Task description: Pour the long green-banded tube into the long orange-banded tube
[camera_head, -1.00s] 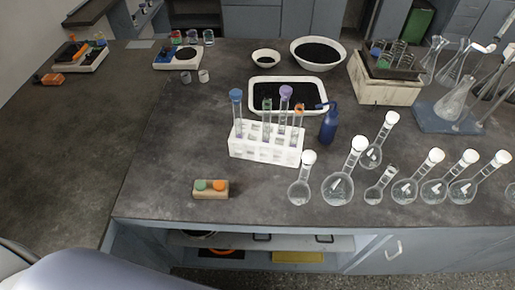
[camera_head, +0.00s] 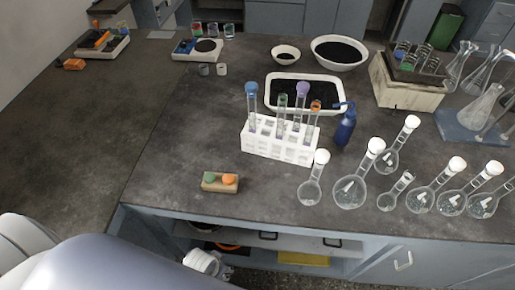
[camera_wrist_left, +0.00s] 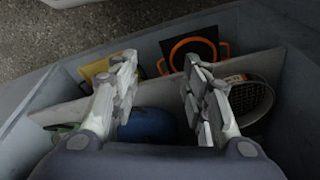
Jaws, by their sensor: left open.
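The white rack (camera_head: 262,146) stands on the dark bench in the head view and holds several upright tubes. The long green-banded tube (camera_head: 281,112) is in it, between a blue-topped and a purple-topped tube. The long orange-banded tube (camera_head: 313,116) stands at the rack's right end. My left gripper (camera_head: 207,263) shows in part at the bottom of the head view, below the bench front and apart from the rack. In the left wrist view my left gripper (camera_wrist_left: 160,72) is open, with nothing between its fingers. My right gripper is not in view.
A wooden block (camera_head: 219,188) with green and orange stoppers lies in front of the rack. A blue bottle (camera_head: 345,128) and several round flasks (camera_head: 350,192) stand to the right. A white tray (camera_head: 268,97) of dark grains is behind. The bench left of the rack is clear.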

